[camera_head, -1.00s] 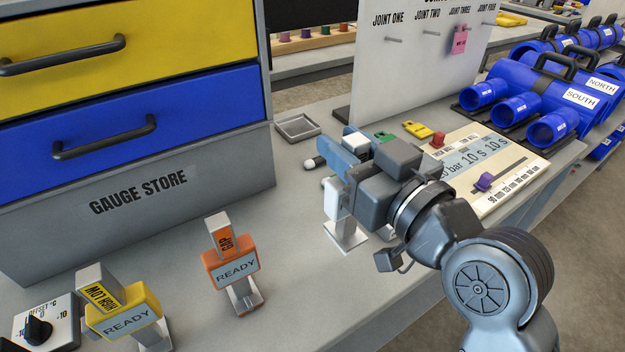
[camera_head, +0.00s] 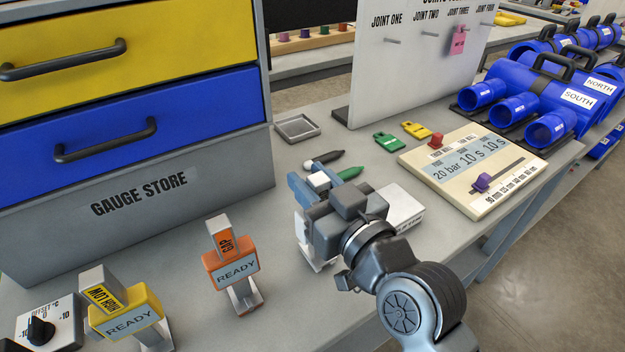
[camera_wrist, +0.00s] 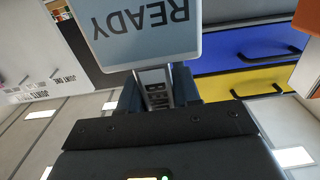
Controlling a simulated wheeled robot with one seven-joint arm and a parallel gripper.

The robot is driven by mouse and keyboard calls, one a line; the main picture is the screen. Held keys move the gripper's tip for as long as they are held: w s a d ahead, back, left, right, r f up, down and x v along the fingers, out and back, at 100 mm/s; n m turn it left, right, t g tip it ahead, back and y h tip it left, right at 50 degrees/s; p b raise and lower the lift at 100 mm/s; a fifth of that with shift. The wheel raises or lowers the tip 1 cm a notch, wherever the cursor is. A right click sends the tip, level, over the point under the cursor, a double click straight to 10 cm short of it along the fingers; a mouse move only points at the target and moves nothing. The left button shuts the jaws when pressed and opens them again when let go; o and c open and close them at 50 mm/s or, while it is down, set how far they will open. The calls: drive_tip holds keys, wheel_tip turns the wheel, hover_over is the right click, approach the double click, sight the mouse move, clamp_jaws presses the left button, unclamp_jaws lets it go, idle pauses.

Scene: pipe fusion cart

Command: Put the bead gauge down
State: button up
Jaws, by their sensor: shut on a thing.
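My gripper (camera_head: 312,184) is shut on the bead gauge (camera_head: 303,226), a white gauge with a pale foot, over the middle of the grey bench. In the wrist view its READY panel (camera_wrist: 145,35) appears upside down, and its handle, lettered "BEA…", sits between the blue fingers (camera_wrist: 157,92). The gauge looks about upright. Its foot is close to the bench top, but I cannot tell whether it touches. My gripper hides much of it. The orange gap gauge (camera_head: 230,268) and the yellow high low gauge (camera_head: 125,312) stand to the left, both marked READY.
A white box (camera_head: 403,207) lies just right of my gripper. Black and green pens (camera_head: 348,173) lie behind it. A control panel (camera_head: 470,170) is further right, a small tray (camera_head: 297,127) at the back. The gauge store (camera_head: 140,200) borders the left. Bench between orange gauge and gripper is clear.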

drive_tip(key=shift+f, duration=0.2)
drive_tip(key=o, duration=1.1)
drive_tip(key=shift+r, duration=0.15)
drive_tip(key=shift+b+v, duration=1.45)
drive_tip(key=shift+v, duration=4.55)
